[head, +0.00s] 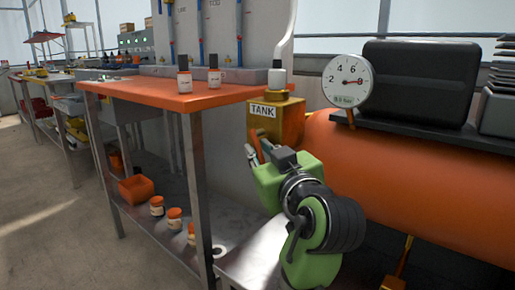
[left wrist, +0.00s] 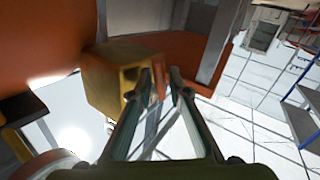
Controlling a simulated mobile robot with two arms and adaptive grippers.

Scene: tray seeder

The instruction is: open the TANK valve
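The TANK valve is a brass-yellow block (head: 290,121) with a white TANK label (head: 263,110), at the left end of the orange tank (head: 430,185). The block also shows in the left wrist view (left wrist: 113,80). A narrow orange-red handle (head: 258,148) stands at its front, low on the block. My left gripper (head: 256,151) is at this handle, fingers drawn close together. In the left wrist view, the handle (left wrist: 158,82) lies between the two fingertips (left wrist: 164,76), which look closed on it. The fingers hide part of the handle. My right gripper is not in view.
A round gauge (head: 348,81) stands on the tank by a black box (head: 415,80). An orange-topped bench (head: 180,98) with small bottles is to the left. Its lower shelf holds an orange bin (head: 136,189) and several jars. The floor at far left is clear.

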